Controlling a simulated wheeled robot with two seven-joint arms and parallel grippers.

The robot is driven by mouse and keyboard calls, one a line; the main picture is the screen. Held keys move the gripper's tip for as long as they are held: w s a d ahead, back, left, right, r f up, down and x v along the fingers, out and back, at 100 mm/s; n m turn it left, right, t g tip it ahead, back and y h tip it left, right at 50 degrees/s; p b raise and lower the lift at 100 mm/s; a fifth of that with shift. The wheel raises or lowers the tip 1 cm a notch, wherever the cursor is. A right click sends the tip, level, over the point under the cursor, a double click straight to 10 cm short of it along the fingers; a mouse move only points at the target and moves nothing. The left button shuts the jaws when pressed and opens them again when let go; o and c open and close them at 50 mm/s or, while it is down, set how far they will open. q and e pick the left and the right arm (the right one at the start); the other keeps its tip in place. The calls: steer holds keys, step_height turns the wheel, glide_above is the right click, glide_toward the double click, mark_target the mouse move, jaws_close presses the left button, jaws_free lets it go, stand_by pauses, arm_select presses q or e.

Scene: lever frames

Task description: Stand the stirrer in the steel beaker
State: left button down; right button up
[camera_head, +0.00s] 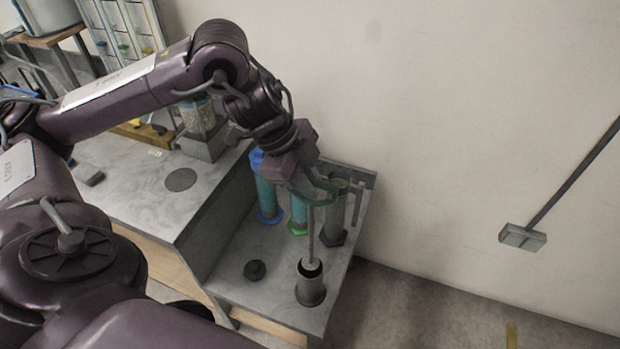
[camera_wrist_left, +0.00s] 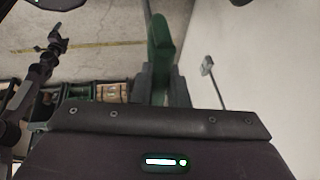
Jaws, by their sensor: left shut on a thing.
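The stirrer (camera_head: 311,236) has a thin grey shaft that hangs about upright, with a pale, wider lower end. My left gripper (camera_head: 318,191) is shut on its green upper part, which also shows between the fingers in the left wrist view (camera_wrist_left: 159,45). The steel beaker (camera_head: 311,292) stands upright near the front of the lower bench top. The stirrer's lower end overlaps the beaker's dark mouth in the head view; how deep it is inside I cannot tell. My right gripper is not in view.
Behind the beaker stand a blue-based cylinder (camera_head: 267,195), a green-based cylinder (camera_head: 298,212) and a grey cylinder (camera_head: 334,220). A dark knob (camera_head: 254,270) sits left of the beaker. A raised grey bench (camera_head: 150,196) is at left, a wall (camera_head: 450,120) at right.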

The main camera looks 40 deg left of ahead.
mark_target(305, 202)
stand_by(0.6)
arm_select(q)
steer(key=shift+f+b, duration=0.6)
steer(key=shift+f, duration=0.45)
steer(key=shift+f+b, duration=1.7)
steer(key=shift+f, duration=1)
steer(key=shift+s+f+b, duration=0.1)
steer(key=shift+f+b, duration=0.05)
steer(key=shift+b, duration=0.25)
step_height(305, 202, down, 7)
steer(key=b, duration=0.5)
steer(key=shift+f, duration=0.2)
